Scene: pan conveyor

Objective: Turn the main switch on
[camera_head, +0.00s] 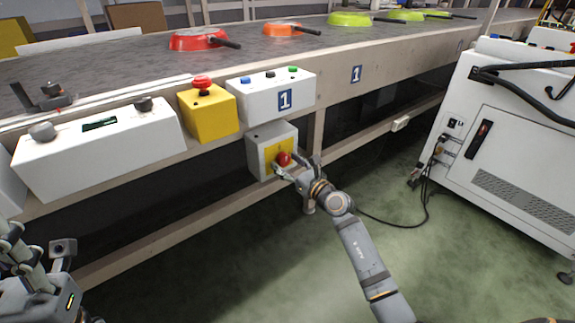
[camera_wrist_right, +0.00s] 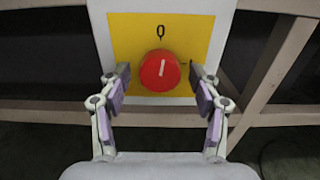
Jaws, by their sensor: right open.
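The main switch is a round red knob (camera_wrist_right: 159,70) with a white line on a yellow plate (camera_wrist_right: 128,35) marked 0 above it. The line stands close to vertical, leaning slightly right at the top. In the head view the red knob (camera_head: 284,158) is on a grey-white box (camera_head: 258,146) below the conveyor edge. My right gripper (camera_head: 285,171) is open in front of the knob. In the right wrist view its fingers (camera_wrist_right: 160,84) are apart, one on each side of the knob, with visible gaps. My left arm is at the lower left; its jaw state is unclear.
Above the switch box are a white button box (camera_head: 262,104) marked 1 and a yellow box with a red button (camera_head: 202,82). A white control panel (camera_head: 90,150) is left. Colored pans lie on the conveyor (camera_head: 130,62). A white cabinet (camera_head: 500,135) and dark cable are right.

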